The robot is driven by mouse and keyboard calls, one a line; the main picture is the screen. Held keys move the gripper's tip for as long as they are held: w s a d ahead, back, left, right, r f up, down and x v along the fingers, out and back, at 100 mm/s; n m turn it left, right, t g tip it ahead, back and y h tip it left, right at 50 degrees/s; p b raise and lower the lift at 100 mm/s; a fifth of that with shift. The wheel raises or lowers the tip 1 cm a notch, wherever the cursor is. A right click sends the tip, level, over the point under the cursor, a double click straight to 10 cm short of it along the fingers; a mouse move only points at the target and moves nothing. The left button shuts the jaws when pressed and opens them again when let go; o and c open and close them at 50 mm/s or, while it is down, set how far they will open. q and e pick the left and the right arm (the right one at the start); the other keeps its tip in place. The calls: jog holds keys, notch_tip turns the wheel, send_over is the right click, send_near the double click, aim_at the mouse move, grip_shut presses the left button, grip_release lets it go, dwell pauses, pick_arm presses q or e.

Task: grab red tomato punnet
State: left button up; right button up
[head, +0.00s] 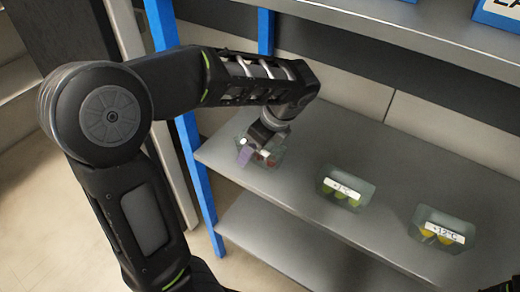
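The red tomato punnet (270,157) is a small clear tub at the left end of the grey shelf in the head view. My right gripper is not clearly in view; only a dark part shows at the bottom right corner.
A punnet with green contents (345,196) stands in the middle of the shelf (300,190). A punnet with yellow contents (437,238) stands further right. A blue post (196,165) rises at the shelf's left end. An upper shelf (410,32) hangs above.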

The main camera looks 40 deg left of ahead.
pick_arm(q)
jog(key=shift+c, duration=0.2)
jog(key=c, duration=1.4)
jog(key=shift+r, duration=0.15)
jog(key=shift+r, duration=0.6)
notch_tip(320, 180, up, 2)
jog(key=shift+p, duration=0.5)
jog(key=shift+s+d+p, duration=0.15)
jog(key=shift+s+p, duration=0.15)
jog(key=shift+s, duration=4.2)
jog(key=shift+s+d+p, duration=0.1)
jog(key=shift+s+p, duration=0.2)
jog(key=shift+s, duration=4.2)
